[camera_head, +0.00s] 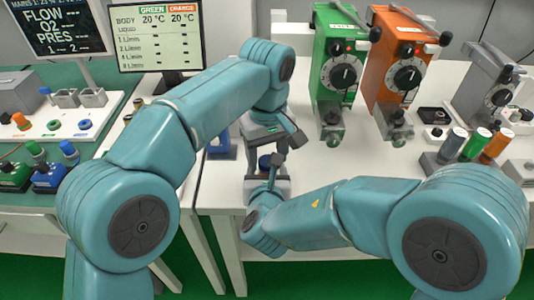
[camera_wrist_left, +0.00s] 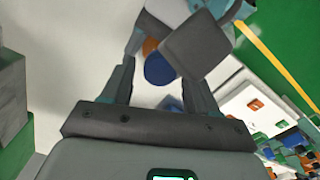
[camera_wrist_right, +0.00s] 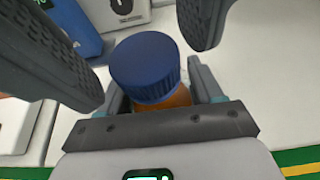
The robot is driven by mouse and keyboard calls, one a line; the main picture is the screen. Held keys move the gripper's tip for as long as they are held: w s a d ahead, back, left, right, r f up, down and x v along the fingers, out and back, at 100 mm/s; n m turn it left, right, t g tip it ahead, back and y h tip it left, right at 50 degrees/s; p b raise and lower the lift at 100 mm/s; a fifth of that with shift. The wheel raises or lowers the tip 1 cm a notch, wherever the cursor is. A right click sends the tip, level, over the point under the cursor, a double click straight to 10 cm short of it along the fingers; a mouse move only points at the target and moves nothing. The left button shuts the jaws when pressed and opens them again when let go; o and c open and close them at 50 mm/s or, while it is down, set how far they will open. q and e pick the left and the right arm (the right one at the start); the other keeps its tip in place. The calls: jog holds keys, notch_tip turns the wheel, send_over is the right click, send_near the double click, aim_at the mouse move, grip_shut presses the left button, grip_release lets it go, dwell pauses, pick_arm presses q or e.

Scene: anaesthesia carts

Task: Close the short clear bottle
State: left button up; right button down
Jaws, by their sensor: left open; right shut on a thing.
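A bottle with an orange-looking body (camera_wrist_right: 165,100) and a ribbed blue cap (camera_wrist_right: 145,66) stands between the fingers of my right gripper (camera_wrist_right: 158,92), which is shut on the body. The cap sits on top; whether it is tight cannot be told. My left gripper (camera_head: 280,148) is open just above the cap. Its dark grey fingers, seen in the right wrist view, lie on either side of the cap, apart from it. The bottle's lower part is hidden by my right gripper.
A green vaporizer (camera_head: 336,65) and an orange vaporizer (camera_head: 400,62) stand behind to the right on the white table (camera_head: 355,160). A grey device (camera_head: 482,88) and several coloured cylinders stand further right. The left cart holds bottles and a screen (camera_head: 158,40).

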pick_arm(q)
jog(key=shift+f, duration=0.15)
jog(key=shift+c, duration=0.2)
jog(key=c, duration=1)
jog(key=m, duration=0.9)
jog(key=shift+m, duration=0.3)
jog(key=o, duration=1.1)
jog(key=shift+o, duration=0.2)
